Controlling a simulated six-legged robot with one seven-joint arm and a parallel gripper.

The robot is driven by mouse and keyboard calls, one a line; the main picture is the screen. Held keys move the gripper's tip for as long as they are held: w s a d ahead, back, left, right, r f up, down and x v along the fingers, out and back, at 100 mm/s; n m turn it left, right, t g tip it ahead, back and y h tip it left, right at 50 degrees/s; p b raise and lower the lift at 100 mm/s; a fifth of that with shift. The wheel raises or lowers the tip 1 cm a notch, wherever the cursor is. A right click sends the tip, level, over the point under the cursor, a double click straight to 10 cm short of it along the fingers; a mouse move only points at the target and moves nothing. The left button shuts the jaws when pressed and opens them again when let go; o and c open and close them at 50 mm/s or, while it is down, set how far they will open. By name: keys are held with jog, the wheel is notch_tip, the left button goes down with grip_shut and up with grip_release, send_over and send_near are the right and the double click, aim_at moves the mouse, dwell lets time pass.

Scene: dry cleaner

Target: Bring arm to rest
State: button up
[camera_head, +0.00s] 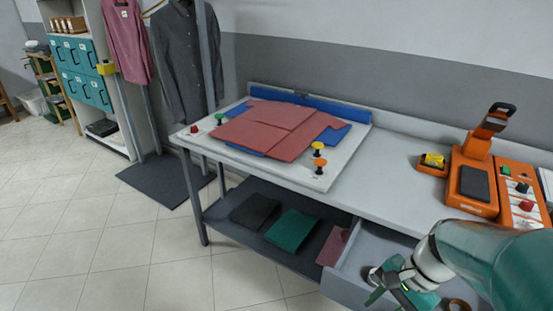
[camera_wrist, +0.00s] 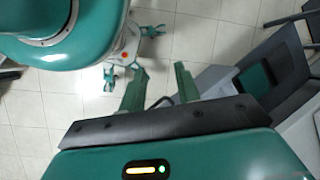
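My arm reaches in from the right edge of the head view, over the open drawer (camera_head: 358,262) at the table's front. My gripper (camera_head: 388,288) is at the lower right there, in front of or above the drawer; I cannot tell its exact height. In the wrist view my gripper (camera_wrist: 160,80) shows two green fingers standing apart.
A table (camera_head: 400,205) holds a pressing board with a folded red garment (camera_head: 280,128) and an orange machine (camera_head: 472,180). Folded cloths lie on the lower shelf (camera_head: 255,228). Hanging shirts (camera_head: 186,60) and a shelf stand left. Tiled floor (camera_head: 90,245) is clear at left.

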jog(key=a+r+n+t+h, duration=0.4)
jog(key=a+r+n+t, duration=0.2)
jog(key=r+n, duration=0.5)
jog(key=shift+w+a+r+n+h, duration=0.15)
jog(key=shift+a+r+n+h, duration=0.3)
jog(key=shift+r, duration=0.35)
jog(key=shift+d, duration=0.1)
